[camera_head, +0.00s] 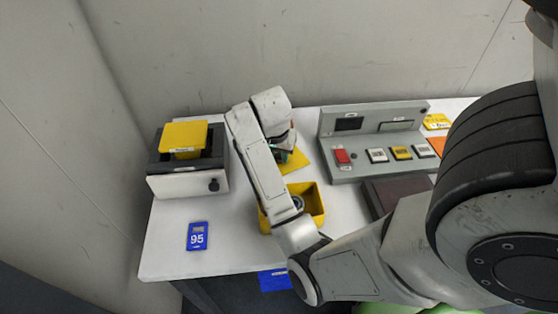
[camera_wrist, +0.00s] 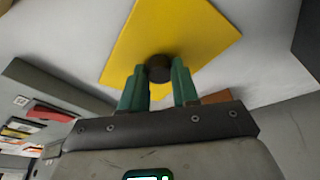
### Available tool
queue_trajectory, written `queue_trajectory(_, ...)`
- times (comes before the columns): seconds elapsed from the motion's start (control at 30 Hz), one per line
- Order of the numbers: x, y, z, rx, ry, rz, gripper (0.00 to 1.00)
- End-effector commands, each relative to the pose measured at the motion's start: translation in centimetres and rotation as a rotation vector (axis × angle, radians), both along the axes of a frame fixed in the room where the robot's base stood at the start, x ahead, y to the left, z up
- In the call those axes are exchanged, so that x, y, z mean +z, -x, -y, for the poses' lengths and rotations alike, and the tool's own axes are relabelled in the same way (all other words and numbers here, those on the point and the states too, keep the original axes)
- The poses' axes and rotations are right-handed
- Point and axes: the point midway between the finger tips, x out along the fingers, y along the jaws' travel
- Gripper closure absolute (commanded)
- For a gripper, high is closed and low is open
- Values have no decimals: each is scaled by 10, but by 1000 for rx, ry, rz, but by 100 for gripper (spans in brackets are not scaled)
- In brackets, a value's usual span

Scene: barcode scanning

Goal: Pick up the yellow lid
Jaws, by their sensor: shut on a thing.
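The yellow lid (camera_wrist: 190,28) is a flat square plate with a dark round knob (camera_wrist: 158,68) at its middle. In the wrist view my gripper (camera_wrist: 158,75) has its green fingers shut on this knob. In the head view the lid (camera_head: 294,160) shows partly behind my arm, and my gripper (camera_head: 283,155) is at it. Whether the lid touches the table I cannot tell. An open yellow box (camera_head: 318,215) stands in front of the lid, partly hidden by my forearm, with something round inside.
A grey panel (camera_head: 345,172) with red, white and yellow buttons stands to the right. A dark device (camera_head: 217,160) with a yellow block (camera_head: 184,137) on top stands at the left. A blue card (camera_head: 197,237) marked 95 lies at front left. The table (camera_head: 165,262) around it is clear.

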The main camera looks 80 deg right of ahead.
Motion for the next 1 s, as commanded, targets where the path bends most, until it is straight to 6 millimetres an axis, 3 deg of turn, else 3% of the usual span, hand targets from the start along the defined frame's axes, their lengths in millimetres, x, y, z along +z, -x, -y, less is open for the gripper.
queue_trajectory(0.47, 10, 0, 0, -2, 1, 1, 100)
queue_trajectory(0.63, 34, -1, 1, -2, 2, 5, 100)
queue_trajectory(1.0, 94, 27, -36, 4, 0, -3, 100)
